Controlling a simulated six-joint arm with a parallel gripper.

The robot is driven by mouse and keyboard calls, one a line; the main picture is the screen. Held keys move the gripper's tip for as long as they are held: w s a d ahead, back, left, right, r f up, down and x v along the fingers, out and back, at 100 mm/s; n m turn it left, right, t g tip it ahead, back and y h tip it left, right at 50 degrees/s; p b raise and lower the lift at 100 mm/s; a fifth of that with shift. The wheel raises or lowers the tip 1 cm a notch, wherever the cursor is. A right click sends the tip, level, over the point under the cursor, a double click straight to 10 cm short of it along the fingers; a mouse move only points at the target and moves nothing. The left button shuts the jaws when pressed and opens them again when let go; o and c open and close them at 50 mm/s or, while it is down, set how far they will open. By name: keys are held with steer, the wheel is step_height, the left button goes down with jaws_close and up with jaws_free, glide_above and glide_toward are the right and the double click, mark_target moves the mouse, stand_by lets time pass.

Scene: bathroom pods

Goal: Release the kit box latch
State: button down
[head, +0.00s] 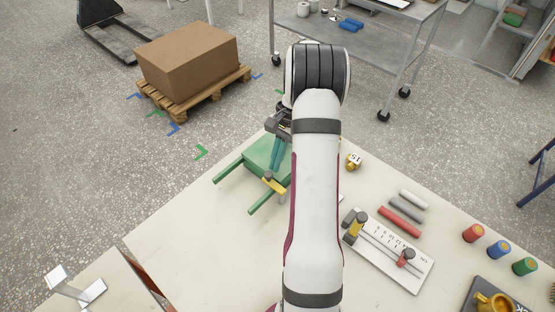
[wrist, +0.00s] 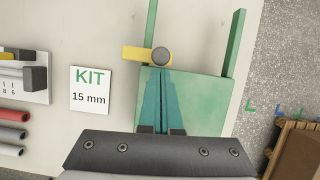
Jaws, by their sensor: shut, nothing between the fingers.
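The green kit box (head: 258,152) sits at the far edge of the table, partly hidden by my arm; it also shows in the wrist view (wrist: 208,100). Two green bars stick out from it. The latch shows in the head view (head: 277,187) too. My gripper (wrist: 162,72) has teal fingers, shut and empty, over the box with the tips right by the knob. I cannot tell whether they touch it.
A "KIT 15 mm" card (wrist: 90,90) lies beside the box. The table left of the box is mostly clear.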

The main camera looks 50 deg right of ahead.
steer(key=shift+w+a+n, duration=0.1)
steer(key=shift+a+n, duration=0.1)
steer(key=shift+n, duration=0.3)
steer(key=a+n+g, duration=0.1)
steer(key=n, duration=0.2)
steer(key=shift+w+a+n+g, duration=0.3)
steer(key=shift+w+a+g, duration=0.05)
steer(key=shift+a+g, duration=0.05)
steer(key=s+a+n+g+h, duration=0.2)
steer(key=a+n+h, duration=0.2)
steer(key=n, duration=0.9)
steer(key=shift+s+a+h, duration=0.2)
steer(key=shift+a+h, duration=0.1)
steer(key=shift+a, duration=0.65)
steer(key=w+r, duration=0.7)
steer(key=r, duration=0.2)
steer(key=shift+w+d+r, duration=0.15)
steer(key=shift+w+r, duration=0.05)
steer(key=shift+w, duration=0.1)
